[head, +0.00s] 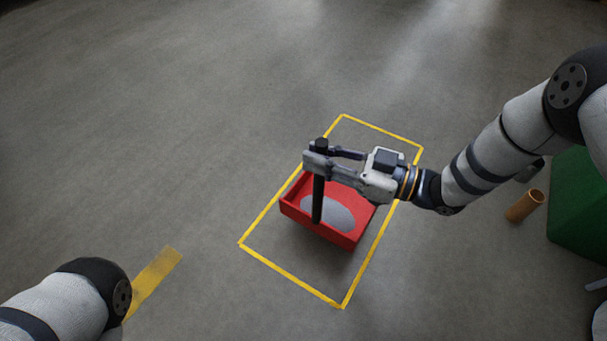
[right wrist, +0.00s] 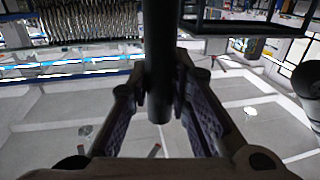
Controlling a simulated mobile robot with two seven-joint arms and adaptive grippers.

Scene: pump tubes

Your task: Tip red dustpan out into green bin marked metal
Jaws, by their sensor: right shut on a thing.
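The red dustpan (head: 345,232) shows in the head view inside a yellow rectangle on the floor, with a grey patch (head: 338,216) in its pan. Its black upright handle (head: 318,200) is between the fingers of my right gripper (head: 322,158), which is shut on it near the top. The handle also shows between the fingers in the right wrist view (right wrist: 158,60). I cannot tell whether the pan touches the floor. A green bin (head: 580,205) is partly in view at the right edge; no marking on it is visible. My left gripper is out of view.
A yellow line rectangle (head: 272,257) marks the floor around the dustpan. An orange-brown tube (head: 524,206) stands on the floor between my right arm and the green bin. A yellow strip (head: 155,272) lies at the lower left. The floor left of the rectangle is clear.

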